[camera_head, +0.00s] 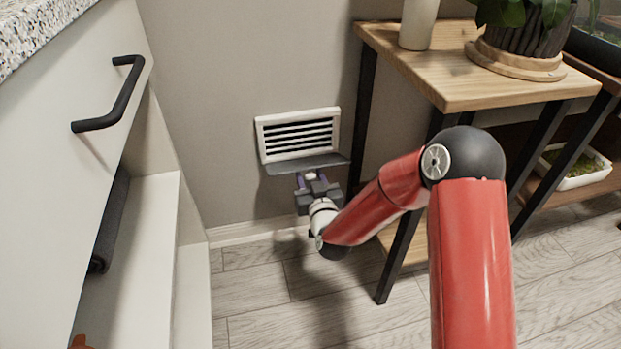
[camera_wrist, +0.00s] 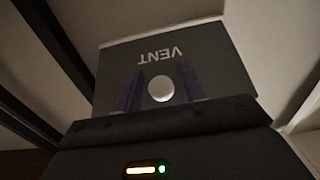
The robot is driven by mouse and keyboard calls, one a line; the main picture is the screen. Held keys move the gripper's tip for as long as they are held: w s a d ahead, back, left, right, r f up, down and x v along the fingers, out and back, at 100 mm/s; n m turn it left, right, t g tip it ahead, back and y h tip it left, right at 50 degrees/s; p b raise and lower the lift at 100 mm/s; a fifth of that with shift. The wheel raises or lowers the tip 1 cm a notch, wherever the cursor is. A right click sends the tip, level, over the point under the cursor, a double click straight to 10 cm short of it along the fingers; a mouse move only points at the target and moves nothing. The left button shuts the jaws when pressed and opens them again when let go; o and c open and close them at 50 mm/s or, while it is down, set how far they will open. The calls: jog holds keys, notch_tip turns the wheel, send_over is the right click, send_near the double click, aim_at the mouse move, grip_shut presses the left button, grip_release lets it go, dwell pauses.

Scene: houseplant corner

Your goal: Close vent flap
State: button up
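The wall vent (camera_head: 298,134) has a white frame and dark slats, low on the wall in the head view. Its dark grey flap (camera_head: 307,164) is open, sticking out from the vent's lower edge. In the wrist view the flap (camera_wrist: 209,57) fills the upper middle, with VENT written upside down. A round whitish knob (camera_wrist: 161,89) is on it. My gripper (camera_head: 310,178) is just below the flap. Its purple fingers (camera_wrist: 160,88) stand either side of the knob, apart, with small gaps visible. Whether a finger touches the flap is unclear.
A wooden side table (camera_head: 470,85) with black legs stands close right of the vent, bearing a potted plant (camera_head: 525,40) and a pale pot (camera_head: 417,25). A white cabinet door (camera_head: 75,150) with a black handle (camera_head: 112,97) is on the left. Floor between them is clear.

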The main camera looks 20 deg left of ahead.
grip_shut()
jog(key=shift+r, duration=0.1)
